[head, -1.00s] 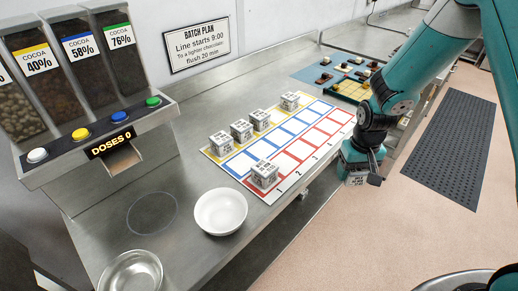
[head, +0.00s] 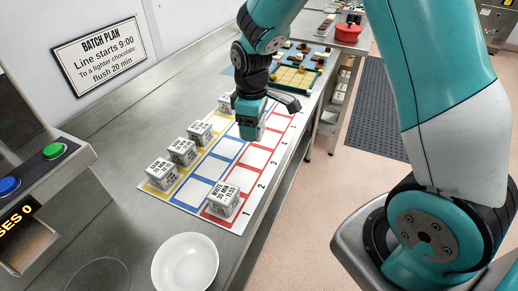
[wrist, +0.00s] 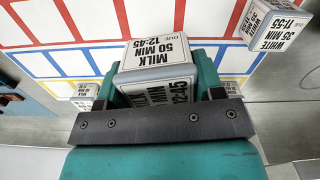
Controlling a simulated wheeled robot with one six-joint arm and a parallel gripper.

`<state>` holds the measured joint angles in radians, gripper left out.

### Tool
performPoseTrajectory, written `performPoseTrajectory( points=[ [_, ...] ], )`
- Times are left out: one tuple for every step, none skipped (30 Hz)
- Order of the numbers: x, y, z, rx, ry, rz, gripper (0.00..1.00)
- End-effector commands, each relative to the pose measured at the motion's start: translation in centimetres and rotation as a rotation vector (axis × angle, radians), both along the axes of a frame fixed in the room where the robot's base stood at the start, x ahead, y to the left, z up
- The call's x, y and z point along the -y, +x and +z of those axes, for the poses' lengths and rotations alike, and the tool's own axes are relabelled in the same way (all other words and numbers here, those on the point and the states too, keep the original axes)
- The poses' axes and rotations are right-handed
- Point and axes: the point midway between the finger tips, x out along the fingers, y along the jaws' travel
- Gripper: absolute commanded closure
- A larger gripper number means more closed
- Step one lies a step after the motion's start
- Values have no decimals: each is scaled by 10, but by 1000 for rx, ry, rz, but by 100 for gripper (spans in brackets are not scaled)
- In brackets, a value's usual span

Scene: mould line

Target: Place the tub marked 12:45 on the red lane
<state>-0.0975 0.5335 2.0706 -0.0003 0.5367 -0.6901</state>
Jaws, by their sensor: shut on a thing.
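My gripper (head: 251,128) is over the lane mat (head: 232,227), around the blue and red lanes. In the wrist view, its fingers are shut on the tub marked 12:45 (wrist: 156,52), a white box reading MILK 50 MIN. My gripper mostly hides this tub in the head view. The red lane (head: 252,176) runs along the mat's front side, with numbers beside it. A tub marked WHITE 35 MIN 11:55 (head: 223,200) stands in its space 1; it also shows at the wrist view's upper right (wrist: 272,24). I cannot tell the held tub's exact height above the mat.
Several tubs stand in the yellow lane, including a near one (head: 162,174) and a far one (head: 226,103). A white bowl (head: 185,263) stands on the counter in front of the mat's near end. A yellow-green tray (head: 295,77) lies beyond the mat. Red spaces past space 1 look clear.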

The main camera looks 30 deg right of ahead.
Motion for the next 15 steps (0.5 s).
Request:
performPoseTrajectory(
  points=[
    [-10, 0, 9, 11, 1, 155, 65],
    [-14, -2, 17, 11, -1, 256, 65],
    [-21, -4, 28, 10, 0, 391, 65],
    [-25, -7, 35, 11, -1, 488, 65],
    [-30, -9, 43, 10, -2, 585, 65],
    [-35, -13, 52, 10, -2, 709, 65],
    [-39, -16, 59, 9, -3, 796, 65],
    [-43, -19, 65, 9, -2, 880, 65],
    [-47, -23, 73, 8, -3, 982, 65],
    [-50, -26, 78, 7, -3, 1053, 65],
    [-52, -29, 83, 7, -3, 1116, 65],
    [-55, -32, 89, 5, -3, 1191, 65],
    [-56, -35, 92, 4, -2, 1239, 65],
    [-58, -37, 96, 3, -2, 1281, 65],
    [-59, -39, 99, 3, -3, 1327, 65]
  ],
)
